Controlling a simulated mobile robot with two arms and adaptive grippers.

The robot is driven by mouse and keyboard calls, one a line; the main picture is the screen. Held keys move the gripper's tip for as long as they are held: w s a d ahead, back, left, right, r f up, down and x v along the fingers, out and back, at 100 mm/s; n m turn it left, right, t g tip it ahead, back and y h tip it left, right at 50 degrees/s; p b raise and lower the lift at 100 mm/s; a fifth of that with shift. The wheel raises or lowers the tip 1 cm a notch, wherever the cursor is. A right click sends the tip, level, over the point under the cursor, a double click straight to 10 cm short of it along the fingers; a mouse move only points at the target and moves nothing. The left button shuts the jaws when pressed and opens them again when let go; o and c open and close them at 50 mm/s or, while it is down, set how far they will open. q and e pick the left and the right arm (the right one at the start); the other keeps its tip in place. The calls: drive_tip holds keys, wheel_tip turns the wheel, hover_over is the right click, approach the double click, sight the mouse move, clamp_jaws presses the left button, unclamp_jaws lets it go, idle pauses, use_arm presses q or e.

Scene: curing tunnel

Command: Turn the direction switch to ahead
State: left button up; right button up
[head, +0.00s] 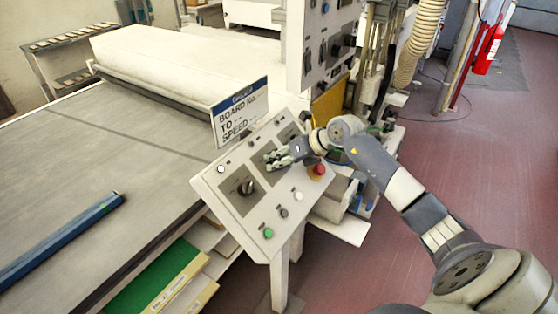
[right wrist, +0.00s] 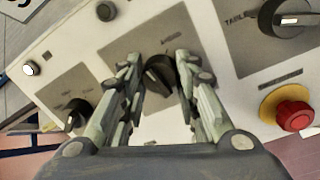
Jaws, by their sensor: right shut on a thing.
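The sloped control panel (head: 213,182) stands at the side of the conveyor in the head view. My right gripper (head: 272,160) is over its middle plate, with my arm coming in from the right. In the right wrist view a black rotary knob (right wrist: 158,73), the direction switch, sits between the two fingers of my right gripper (right wrist: 160,80). The gripper is shut on the knob. A small label above it is blurred; it may read "ahead". The fingers hide most of the knob in the head view. My left gripper is not in view.
Another black knob (head: 246,187) is left of the gripper, and a "table" knob (right wrist: 288,17) shows at the right wrist view's upper right. A red button (head: 319,169) on yellow is close to my right arm. A sign (head: 240,112) stands behind the panel.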

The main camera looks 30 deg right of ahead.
drive_tip(key=m, duration=0.3)
drive_tip(key=m+p, duration=0.1)
drive_tip(key=m, duration=0.1)
drive_tip(key=shift+r+m, duration=0.1)
drive_tip(key=shift+m, duration=0.3)
drive_tip(key=m+p, duration=0.1)
drive_tip(key=m, duration=0.1)
drive_tip(key=m+p, duration=0.2)
drive_tip(key=m, duration=0.1)
drive_tip(key=shift+t+h, duration=0.3)
drive_tip(key=shift+p, duration=0.35)
drive_tip(key=o, duration=1.1)
drive_tip(key=shift+s, duration=0.1)
drive_tip(key=v, duration=1.1)
drive_tip(key=shift+s+d+r, duration=0.2)
drive_tip(key=shift+s, duration=0.15)
